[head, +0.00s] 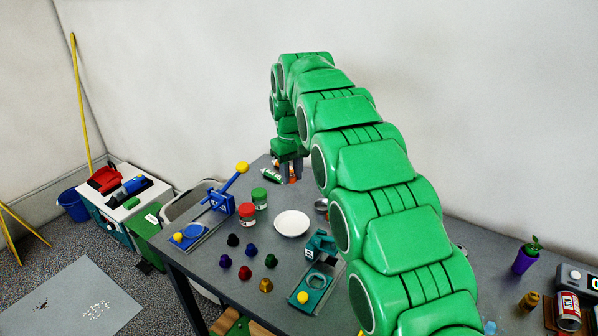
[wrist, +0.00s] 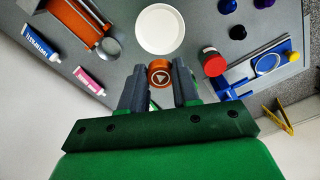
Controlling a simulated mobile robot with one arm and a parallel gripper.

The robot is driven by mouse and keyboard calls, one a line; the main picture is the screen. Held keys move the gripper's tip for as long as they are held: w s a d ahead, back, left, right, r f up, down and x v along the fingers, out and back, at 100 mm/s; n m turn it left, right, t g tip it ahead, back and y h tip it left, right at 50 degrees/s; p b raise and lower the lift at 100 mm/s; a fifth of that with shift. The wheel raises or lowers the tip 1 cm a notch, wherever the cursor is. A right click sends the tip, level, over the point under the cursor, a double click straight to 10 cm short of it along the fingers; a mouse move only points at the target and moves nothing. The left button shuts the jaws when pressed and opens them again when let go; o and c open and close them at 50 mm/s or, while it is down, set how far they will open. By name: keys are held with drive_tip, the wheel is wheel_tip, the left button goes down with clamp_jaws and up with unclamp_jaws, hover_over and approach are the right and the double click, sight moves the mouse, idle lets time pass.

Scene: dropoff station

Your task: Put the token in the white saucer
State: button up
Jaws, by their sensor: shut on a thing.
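The token (wrist: 160,77) is a small orange round piece with a pale triangle on its brownish face. It sits between the two grey fingers of my gripper (wrist: 157,68), which is shut on it. In the head view my gripper (head: 290,168) is at the far part of the table, with a bit of orange showing at the fingers. The white saucer (head: 292,223) lies flat and empty on the grey table, nearer than my gripper. In the wrist view the saucer (wrist: 160,29) is just above the token in the picture, apart from it.
A red-lidded jar (head: 246,213) and green-lidded jar (head: 259,198) stand left of the saucer. A blue lever device (head: 220,200), several coloured pieces (head: 245,272) and a teal device (head: 315,275) are nearby. A tube (head: 272,177) lies by my gripper. An orange device (wrist: 75,22) shows in the wrist view.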

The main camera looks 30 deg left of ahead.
sight(293, 226)
drive_tip(key=shift+f, duration=8.35)
drive_tip(key=o, duration=1.1)
drive_tip(key=shift+c, duration=0.2)
wheel_tip(293, 226, up, 7)
